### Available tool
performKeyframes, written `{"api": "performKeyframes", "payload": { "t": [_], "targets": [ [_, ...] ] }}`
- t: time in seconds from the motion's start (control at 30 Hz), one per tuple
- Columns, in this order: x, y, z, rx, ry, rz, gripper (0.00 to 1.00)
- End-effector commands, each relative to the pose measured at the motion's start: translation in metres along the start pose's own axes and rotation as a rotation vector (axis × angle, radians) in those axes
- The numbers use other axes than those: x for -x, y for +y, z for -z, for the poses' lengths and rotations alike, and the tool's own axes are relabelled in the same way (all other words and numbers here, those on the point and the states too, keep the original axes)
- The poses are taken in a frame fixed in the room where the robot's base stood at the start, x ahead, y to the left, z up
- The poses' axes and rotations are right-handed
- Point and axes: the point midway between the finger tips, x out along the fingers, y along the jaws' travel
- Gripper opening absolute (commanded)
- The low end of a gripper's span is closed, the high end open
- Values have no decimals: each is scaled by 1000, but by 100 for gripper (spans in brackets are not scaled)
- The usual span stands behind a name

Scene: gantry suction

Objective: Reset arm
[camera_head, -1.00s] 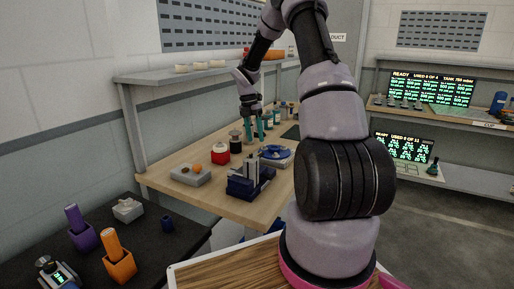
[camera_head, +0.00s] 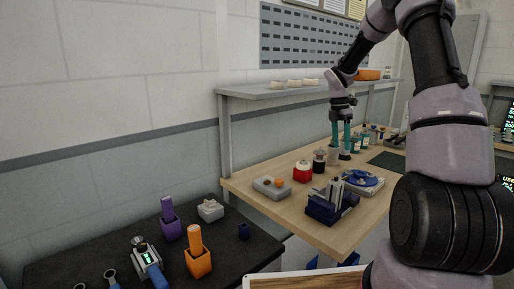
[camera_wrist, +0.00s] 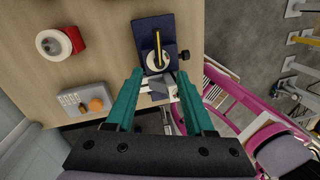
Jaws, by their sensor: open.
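My gripper (camera_head: 341,136) hangs over the wooden bench (camera_head: 247,190) in the head view, fingers pointing down. Its two teal fingers also show in the wrist view (camera_wrist: 160,88), spread apart with nothing held between them. Below and beyond the fingertips in the wrist view is a dark blue fixture (camera_wrist: 146,24) with a pale round part and a yellow stick. The same fixture stands near the front edge of the bench in the head view (camera_head: 322,211). My arm fills the right side of the head view.
A black table (camera_head: 95,262) at lower left holds purple (camera_head: 171,228) and orange (camera_head: 198,263) holders. A shelf (camera_head: 262,91) runs above the bench.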

Motion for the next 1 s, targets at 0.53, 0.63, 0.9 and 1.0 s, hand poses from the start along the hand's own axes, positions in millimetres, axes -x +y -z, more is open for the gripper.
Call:
{"api": "performKeyframes", "payload": {
  "t": [0.53,0.63,0.9,1.0],
  "targets": [
    [162,-132,122,-1202,136,-368,53],
    [176,-160,145,-1423,240,-426,53],
    [189,-229,199,-1957,628,-489,53],
    [188,-245,212,-2088,759,-471,53]
  ]
}}
